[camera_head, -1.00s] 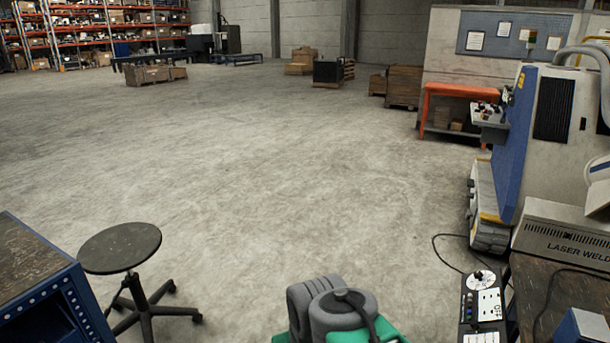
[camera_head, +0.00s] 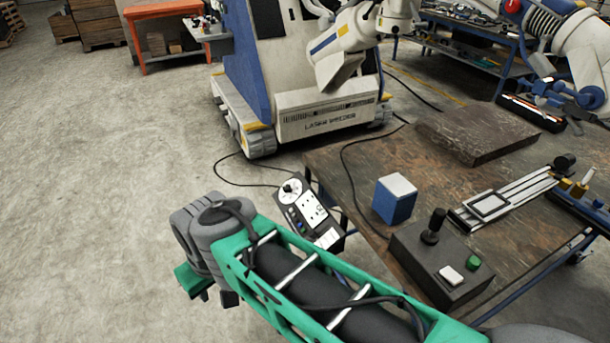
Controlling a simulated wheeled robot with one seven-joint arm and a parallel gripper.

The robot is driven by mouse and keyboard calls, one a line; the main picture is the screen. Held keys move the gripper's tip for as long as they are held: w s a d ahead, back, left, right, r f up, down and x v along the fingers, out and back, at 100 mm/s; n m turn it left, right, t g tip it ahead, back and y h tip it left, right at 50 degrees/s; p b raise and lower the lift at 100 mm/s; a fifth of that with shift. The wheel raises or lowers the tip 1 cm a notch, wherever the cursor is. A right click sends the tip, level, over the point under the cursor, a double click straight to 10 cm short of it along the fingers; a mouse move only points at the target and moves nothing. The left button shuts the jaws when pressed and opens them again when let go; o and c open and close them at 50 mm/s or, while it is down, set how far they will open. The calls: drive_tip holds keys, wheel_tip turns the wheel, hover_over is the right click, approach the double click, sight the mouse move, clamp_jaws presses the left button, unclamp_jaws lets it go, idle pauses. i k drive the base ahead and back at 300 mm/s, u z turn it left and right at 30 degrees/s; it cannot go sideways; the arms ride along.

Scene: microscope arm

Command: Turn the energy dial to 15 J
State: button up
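A dark control panel (camera_head: 298,214) with a cable stands at the left edge of the workbench. A round white dial (camera_head: 291,188) with a dark knob sits at its upper end; it seems to be the energy dial. Its markings and setting are too small to read. White plates and small coloured buttons sit below the dial, and my arm covers the panel's lower part. My green and grey arm crosses the lower middle, its grey joint left of the panel and apart from the dial. I cannot make out my gripper's fingers.
The worn workbench (camera_head: 430,180) holds a blue box (camera_head: 395,198), a joystick box (camera_head: 440,260), a dark slab (camera_head: 478,132) and a slotted rail (camera_head: 508,196). The laser welder (camera_head: 325,112) stands behind the panel. Cables loop beside the panel. Floor at left is clear.

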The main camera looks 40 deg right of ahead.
sight(287, 188)
drive_tip(key=z, duration=0.3)
drive_tip(key=i, duration=1.9)
drive_tip(key=z, duration=0.05)
